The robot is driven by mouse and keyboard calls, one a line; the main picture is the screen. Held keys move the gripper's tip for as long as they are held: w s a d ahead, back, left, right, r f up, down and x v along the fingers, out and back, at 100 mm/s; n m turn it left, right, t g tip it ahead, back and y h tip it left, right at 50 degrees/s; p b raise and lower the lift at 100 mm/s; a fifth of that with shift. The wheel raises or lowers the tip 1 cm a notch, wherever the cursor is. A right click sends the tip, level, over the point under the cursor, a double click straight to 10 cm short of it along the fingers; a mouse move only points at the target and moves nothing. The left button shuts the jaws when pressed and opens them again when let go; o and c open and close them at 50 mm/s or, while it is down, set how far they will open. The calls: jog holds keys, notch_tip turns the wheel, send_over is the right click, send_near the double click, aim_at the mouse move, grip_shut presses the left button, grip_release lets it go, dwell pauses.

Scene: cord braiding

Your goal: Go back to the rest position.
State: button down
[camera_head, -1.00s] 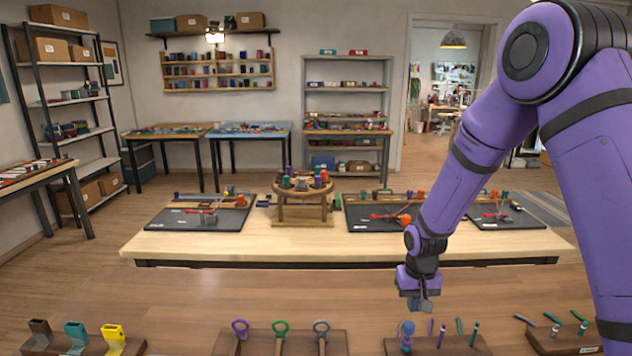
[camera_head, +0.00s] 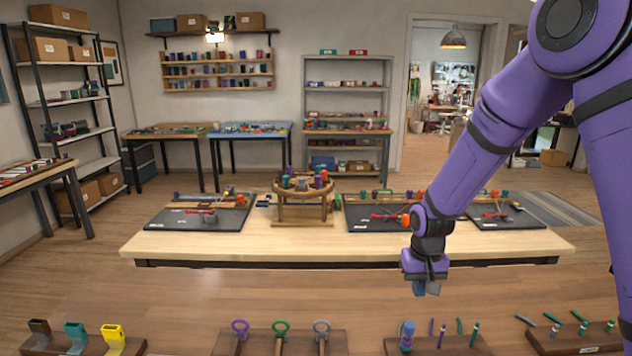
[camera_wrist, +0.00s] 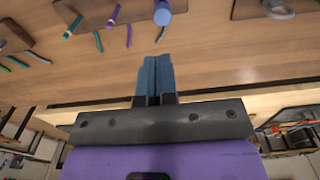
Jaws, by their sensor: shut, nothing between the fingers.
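My gripper (camera_head: 426,288) hangs from my purple arm at the right of the head view, pointing down.
On the near bench stand a block with ring-topped tools (camera_head: 281,328), a block with cord clips (camera_head: 75,335) and a rack of pens (camera_head: 582,328). On the far table are black mats (camera_head: 180,218) and a round braiding stand (camera_head: 303,187). The middle of the near bench is clear.

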jog(key=s+d+r+t, duration=0.1)
jog(key=s+r, duration=0.3)
jog(key=r, duration=0.3)
jog(key=s+d+r+t, duration=0.1)
jog(key=s+d+r, duration=0.15)
jog(key=r, duration=0.35)
jog(key=s+r, duration=0.4)
jog(key=r, duration=0.3)
jog(key=s+d+r+t, duration=0.1)
jog(key=s+r, duration=0.3)
jog(key=s, duration=0.5)
jog(key=s+d+r+t, duration=0.2)
jog(key=s+r, duration=0.2)
jog(key=s, duration=0.5)
jog(key=shift+s, duration=0.25)
